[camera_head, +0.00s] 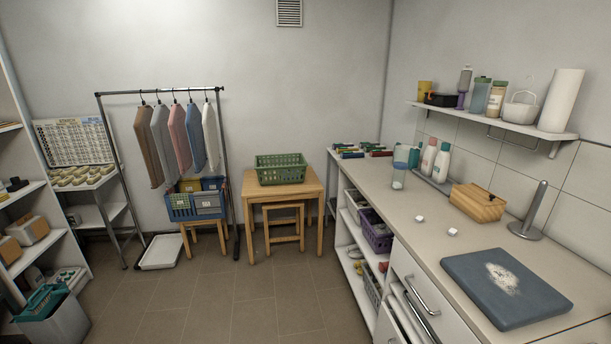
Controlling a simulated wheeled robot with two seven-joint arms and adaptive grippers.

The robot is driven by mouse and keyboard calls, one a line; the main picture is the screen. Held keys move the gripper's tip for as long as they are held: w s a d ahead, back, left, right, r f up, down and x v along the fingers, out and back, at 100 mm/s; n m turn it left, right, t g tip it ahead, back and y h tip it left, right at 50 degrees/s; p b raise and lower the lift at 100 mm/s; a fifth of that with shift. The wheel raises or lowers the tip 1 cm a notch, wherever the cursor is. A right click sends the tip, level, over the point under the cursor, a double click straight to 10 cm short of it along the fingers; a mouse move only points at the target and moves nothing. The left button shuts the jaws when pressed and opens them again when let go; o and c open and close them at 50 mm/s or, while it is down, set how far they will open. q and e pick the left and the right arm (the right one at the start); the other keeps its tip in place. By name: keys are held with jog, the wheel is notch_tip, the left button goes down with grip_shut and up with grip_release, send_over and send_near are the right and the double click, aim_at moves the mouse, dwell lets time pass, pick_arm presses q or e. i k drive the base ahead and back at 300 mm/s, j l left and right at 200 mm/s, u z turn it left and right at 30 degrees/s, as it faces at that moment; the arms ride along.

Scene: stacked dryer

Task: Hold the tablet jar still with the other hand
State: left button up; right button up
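A clear jar (398,176) with a bluish upper part and something white low inside stands upright on the long counter, near its back left part. It looks like the tablet jar, but I cannot read a label. Two small white blocks (419,218) (453,232), possibly tablets, lie apart on the counter in front of the wooden box. Neither of my grippers shows in the head view, and nothing touches the jar.
On the counter (395,216) are white bottles (441,162), a wooden box (478,203), an upright metal holder (527,224) and a dark blue board (507,287). A wall shelf (490,119) holds jars above. The counter's front left stretch and the central floor are clear.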

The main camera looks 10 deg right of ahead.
aim_at(398, 177)
jog(key=i+z, duration=0.1)
jog(key=i, duration=0.7)
jog(key=i+j+z, duration=0.1)
jog(key=i+z, duration=0.2)
jog(key=i+j+z, duration=0.25)
jog(key=i, duration=0.2)
jog(key=i+j+z, duration=0.25)
jog(key=z, duration=0.2)
jog(key=i+j+z, duration=0.65)
jog(key=j+z, duration=0.25)
jog(key=i+j+z, duration=0.15)
jog(key=j+z, duration=0.3)
jog(key=i+j+z, duration=0.1)
jog(key=j+z, duration=0.15)
jog(key=j, duration=0.4)
jog(key=j+z, duration=0.3)
jog(key=j, duration=0.3)
